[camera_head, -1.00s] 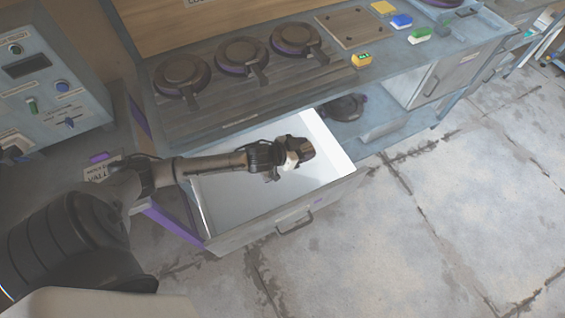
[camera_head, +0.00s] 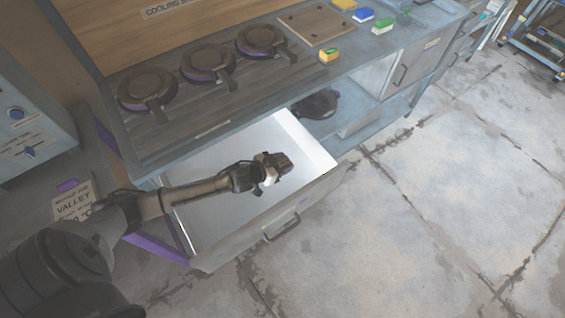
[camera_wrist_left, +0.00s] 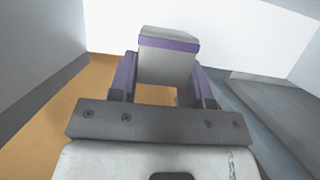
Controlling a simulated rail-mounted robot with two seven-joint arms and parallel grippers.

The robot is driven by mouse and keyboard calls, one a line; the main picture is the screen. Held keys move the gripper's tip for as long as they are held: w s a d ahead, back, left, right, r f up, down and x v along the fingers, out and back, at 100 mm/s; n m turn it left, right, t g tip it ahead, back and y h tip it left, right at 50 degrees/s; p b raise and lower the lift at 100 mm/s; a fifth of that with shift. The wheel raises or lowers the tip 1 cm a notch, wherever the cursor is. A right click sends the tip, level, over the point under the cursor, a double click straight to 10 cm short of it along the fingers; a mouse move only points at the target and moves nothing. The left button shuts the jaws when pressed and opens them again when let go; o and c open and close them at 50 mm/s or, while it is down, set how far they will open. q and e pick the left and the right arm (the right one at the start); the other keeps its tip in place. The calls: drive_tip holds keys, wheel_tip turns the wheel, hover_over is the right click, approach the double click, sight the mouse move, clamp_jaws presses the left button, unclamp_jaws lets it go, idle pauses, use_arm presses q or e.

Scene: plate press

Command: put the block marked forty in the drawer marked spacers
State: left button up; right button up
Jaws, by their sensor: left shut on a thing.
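My left gripper (camera_head: 272,167) is over the open drawer (camera_head: 210,222), inside its outline in the head view. In the left wrist view the gripper (camera_wrist_left: 165,85) is shut on a grey block (camera_wrist_left: 166,62) with a purple band near its top. The block sits between the two purple-sided fingers. No number can be read on it. The drawer has a pale inside, a grey front and a bar handle (camera_head: 282,228). A small purple mark shows on its front, but no lettering can be read. My right gripper is not in view.
The workbench above the drawer holds several round dark presses (camera_head: 206,62). A yellow-green block (camera_head: 330,55), a blue block (camera_head: 364,15) and a green block (camera_head: 383,26) stand at its right. A shelf with a dark round thing (camera_head: 316,104) is beside the drawer.

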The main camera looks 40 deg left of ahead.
use_arm(q)
drive_tip(key=shift+f, duration=0.5)
drive_tip(key=shift+f, duration=0.1)
drive_tip(key=o, duration=1.3)
